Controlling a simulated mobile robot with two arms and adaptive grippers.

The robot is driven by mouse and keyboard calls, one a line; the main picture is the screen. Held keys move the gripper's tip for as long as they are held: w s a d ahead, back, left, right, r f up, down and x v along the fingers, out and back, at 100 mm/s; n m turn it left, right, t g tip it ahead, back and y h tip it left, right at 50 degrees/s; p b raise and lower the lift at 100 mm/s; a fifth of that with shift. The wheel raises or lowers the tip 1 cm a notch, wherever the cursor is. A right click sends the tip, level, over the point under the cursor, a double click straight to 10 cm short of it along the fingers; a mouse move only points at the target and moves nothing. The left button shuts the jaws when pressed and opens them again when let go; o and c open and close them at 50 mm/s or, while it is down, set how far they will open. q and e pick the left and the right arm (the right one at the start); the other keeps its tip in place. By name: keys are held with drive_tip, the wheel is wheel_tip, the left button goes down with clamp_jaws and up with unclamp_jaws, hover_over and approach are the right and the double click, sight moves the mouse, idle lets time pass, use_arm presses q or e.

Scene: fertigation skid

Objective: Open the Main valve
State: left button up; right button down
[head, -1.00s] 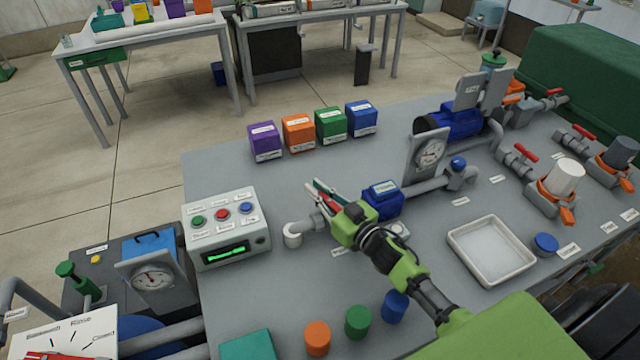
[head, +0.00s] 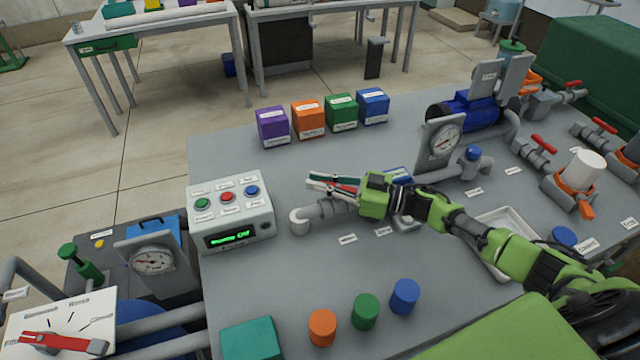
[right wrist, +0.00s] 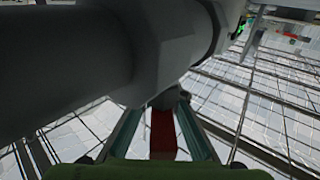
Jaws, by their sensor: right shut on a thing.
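The valve's red handle (head: 341,188) lies above the grey pipe (head: 328,210) in the middle of the bench. My right gripper (head: 332,183) is shut on this handle, its fingers pointing left and one on each side of the red bar. In the right wrist view the red handle (right wrist: 163,135) lies between the two fingers, with the grey pipe large and close above. The valve body is mostly hidden by my gripper. The nearby labels are too small to read. My left gripper is not in view.
A control box (head: 232,212) with three buttons and a lit green display stands left of the valve. A gauge (head: 441,140) and a blue pump (head: 475,108) stand behind right. A white tray (head: 497,262) is partly under my arm. Coloured caps (head: 365,311) stand in front.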

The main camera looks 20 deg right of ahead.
drive_tip(key=shift+a, duration=0.1)
idle(0.3)
drive_tip(key=c, duration=2)
unclamp_jaws()
drive_tip(key=shift+c, duration=0.2)
wheel_tip(320, 180, up, 10)
